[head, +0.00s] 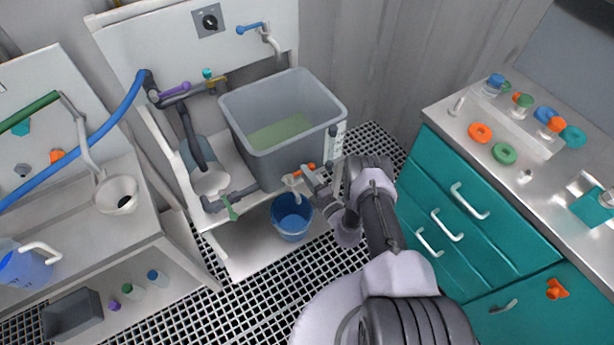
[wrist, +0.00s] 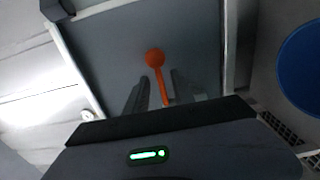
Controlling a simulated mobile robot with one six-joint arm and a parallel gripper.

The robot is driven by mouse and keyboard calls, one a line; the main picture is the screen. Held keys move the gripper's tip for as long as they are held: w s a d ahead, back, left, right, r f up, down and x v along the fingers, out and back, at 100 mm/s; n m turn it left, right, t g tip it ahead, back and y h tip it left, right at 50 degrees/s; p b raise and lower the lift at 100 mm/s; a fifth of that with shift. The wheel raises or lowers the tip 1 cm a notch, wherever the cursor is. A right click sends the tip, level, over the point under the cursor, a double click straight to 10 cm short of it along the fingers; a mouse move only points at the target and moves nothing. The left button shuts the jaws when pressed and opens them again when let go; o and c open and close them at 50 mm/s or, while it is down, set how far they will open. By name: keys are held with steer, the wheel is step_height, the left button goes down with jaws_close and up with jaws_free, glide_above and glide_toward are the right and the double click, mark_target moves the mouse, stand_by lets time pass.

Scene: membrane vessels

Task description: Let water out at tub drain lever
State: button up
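The grey tub (head: 262,158) stands on the bench with greenish water (head: 280,133) in its bottom. The orange drain lever (head: 304,168) is low on the tub's front, beside a pale spout (head: 291,181). In the wrist view the lever (wrist: 155,58) has a round knob and a thin stem. My gripper (head: 314,178) is at the lever. In the wrist view its fingers (wrist: 161,80) stand apart, one on each side of the stem, with gaps showing. The exact fingertip depth is hard to tell.
A blue bucket (head: 292,217) stands below the spout. Grey pipework with a green-handled valve (head: 230,210) is left of the tub. A teal cabinet (head: 470,215) stands at the right. Grating floor (head: 250,290) is open in front.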

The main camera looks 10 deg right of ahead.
jaws_close()
stand_by(1.3)
